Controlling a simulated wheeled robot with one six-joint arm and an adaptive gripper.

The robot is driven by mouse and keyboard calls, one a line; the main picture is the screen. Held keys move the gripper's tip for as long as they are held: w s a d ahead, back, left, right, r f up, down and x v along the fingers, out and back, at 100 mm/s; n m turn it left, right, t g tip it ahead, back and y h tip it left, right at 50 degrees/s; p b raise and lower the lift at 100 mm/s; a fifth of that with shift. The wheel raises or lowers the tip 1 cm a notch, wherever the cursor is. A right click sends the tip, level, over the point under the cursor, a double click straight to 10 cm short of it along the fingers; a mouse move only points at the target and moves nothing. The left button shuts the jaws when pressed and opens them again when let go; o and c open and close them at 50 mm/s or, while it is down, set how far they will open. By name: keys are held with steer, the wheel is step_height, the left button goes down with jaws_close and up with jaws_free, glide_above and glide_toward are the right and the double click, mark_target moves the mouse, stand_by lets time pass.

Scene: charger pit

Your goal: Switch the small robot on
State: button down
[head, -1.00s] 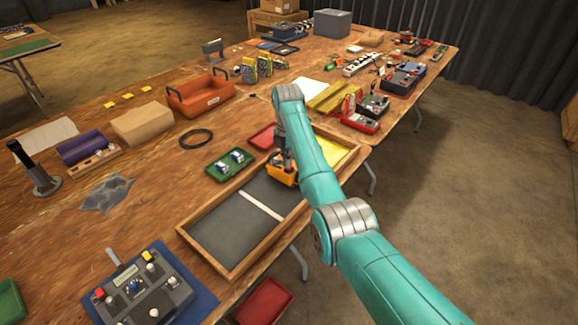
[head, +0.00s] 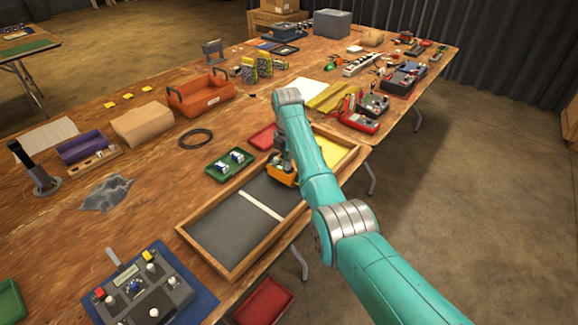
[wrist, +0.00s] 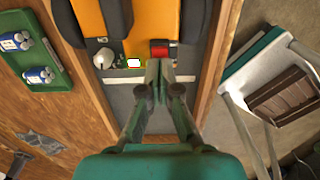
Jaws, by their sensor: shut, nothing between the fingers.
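The small robot, orange with black wheels, stands in the wooden-framed pit (head: 188,234), partly hidden by my arm in the head view (head: 281,176). In the wrist view its orange body (wrist: 130,22) fills the top middle.
A white strip (head: 261,205) crosses the pit's dark floor. A green tray (wrist: 50,80) with blue-and-white items lies left of the pit, and a red tray (head: 262,138) beyond it. A control box (head: 142,290) sits at the near left.

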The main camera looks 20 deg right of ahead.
steer(key=shift+r, duration=3.45)
